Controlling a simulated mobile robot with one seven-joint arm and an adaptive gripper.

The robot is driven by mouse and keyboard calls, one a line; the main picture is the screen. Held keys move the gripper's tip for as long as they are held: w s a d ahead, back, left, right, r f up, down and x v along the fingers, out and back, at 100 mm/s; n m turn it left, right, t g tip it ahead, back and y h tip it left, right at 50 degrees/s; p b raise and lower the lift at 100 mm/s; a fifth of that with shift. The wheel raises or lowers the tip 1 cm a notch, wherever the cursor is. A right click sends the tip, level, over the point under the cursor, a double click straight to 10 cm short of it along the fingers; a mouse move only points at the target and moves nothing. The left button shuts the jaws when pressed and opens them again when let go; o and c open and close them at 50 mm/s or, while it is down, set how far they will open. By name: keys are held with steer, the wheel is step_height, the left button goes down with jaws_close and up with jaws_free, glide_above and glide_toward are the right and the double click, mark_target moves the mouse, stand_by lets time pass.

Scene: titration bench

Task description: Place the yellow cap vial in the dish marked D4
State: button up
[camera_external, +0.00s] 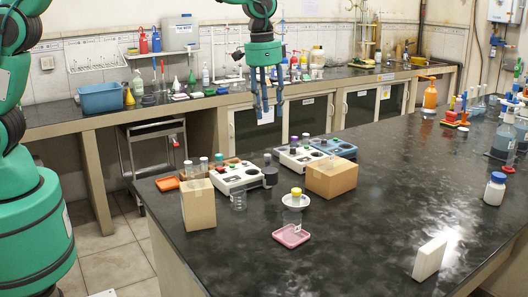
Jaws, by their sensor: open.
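The vial with the yellow cap (296,191) is upright at the small white round dish (287,204) in the middle of the black bench. It seems to stand in this dish, though its lower part is too small to make out. A pink square dish (291,238) lies in front of it, with a small white label that I cannot read. I cannot tell which dish is D4. My gripper (267,108) hangs above and behind the vial, pointing down, with its fingers apart and nothing between them.
Cardboard boxes stand left (199,206) and right (331,178) of the white dish. Behind are grey instruments (235,176) with several dark-capped vials and a clear beaker (238,199). A white block (429,259) and a blue-capped bottle (495,189) stand at the right. The front middle is clear.

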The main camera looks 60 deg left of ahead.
steer(key=s+a+r+n+t, duration=0.2)
steer(key=s+a+r, duration=1.35)
steer(key=s, duration=0.25)
steer(key=s+a+n+t, duration=0.1)
steer(key=s+a, duration=0.4)
steer(key=s, duration=0.6)
steer(key=s+a+f+n+t, duration=0.1)
steer(key=s+a, duration=0.4)
steer(key=s, duration=0.7)
steer(key=shift+s+f+t, duration=0.25)
steer(key=shift+s+t, duration=0.05)
